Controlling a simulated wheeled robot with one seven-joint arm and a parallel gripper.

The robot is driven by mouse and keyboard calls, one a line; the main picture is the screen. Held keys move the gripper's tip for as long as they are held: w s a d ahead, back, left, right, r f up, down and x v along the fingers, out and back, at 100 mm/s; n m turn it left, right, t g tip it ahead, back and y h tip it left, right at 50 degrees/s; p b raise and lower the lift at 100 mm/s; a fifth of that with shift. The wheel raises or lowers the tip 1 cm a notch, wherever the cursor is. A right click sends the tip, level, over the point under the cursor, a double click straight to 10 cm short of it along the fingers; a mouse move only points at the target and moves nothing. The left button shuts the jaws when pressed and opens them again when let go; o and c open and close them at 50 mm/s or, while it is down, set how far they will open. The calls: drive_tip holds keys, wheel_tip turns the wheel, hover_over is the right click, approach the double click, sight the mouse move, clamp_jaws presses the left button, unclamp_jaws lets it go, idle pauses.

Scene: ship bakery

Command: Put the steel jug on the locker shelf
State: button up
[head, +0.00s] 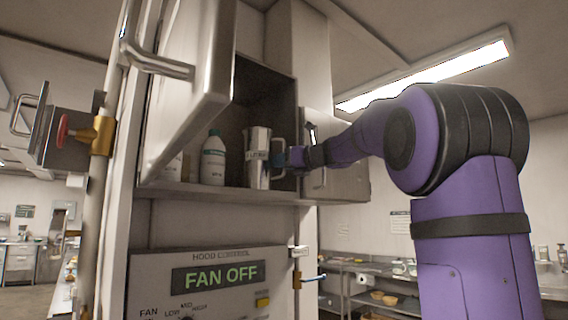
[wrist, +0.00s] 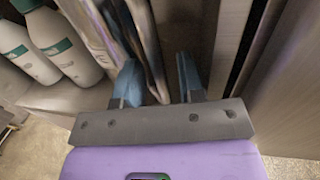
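The steel jug (head: 258,152) stands upright on the locker shelf (head: 222,192), inside the open locker, right of a white bottle. Its handle faces right, toward my gripper (head: 285,159). In the wrist view, my gripper (wrist: 160,82) has its two blue fingers spread apart. The jug's handle (wrist: 147,45) runs between them, nearer the left finger, with a visible gap to the right finger. The jug's body is only partly seen there, at the upper left.
A white bottle (head: 213,160) with a teal label stands left of the jug, and another is partly hidden behind the open locker door (head: 190,75). The hood control panel (head: 215,285), reading FAN OFF, is below the shelf.

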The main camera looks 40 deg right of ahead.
drive_tip(key=shift+s+r, duration=0.1)
drive_tip(key=shift+s, duration=0.05)
drive_tip(key=v, duration=1.1)
drive_tip(key=shift+s+d, duration=0.2)
drive_tip(key=shift+s, duration=0.15)
drive_tip(key=s+a+f+n+g, duration=0.4)
drive_tip(key=a+f+n, duration=0.4)
drive_tip(key=a+f, duration=0.25)
drive_tip(key=s+a+f+n+g, duration=0.4)
drive_tip(key=a+f+n, duration=0.5)
drive_tip(key=f, duration=0.2)
drive_tip(key=s+a+f+n+g+h, duration=0.2)
drive_tip(key=s+f+n, duration=0.4)
drive_tip(key=f+n, duration=0.2)
drive_tip(key=s+a+f+n+g+h, duration=0.2)
drive_tip(key=s+f+n, duration=0.5)
drive_tip(key=f, duration=0.3)
drive_tip(key=shift+s+n, duration=0.2)
drive_tip(key=shift+n, duration=0.5)
drive_tip(key=shift+a, duration=0.1)
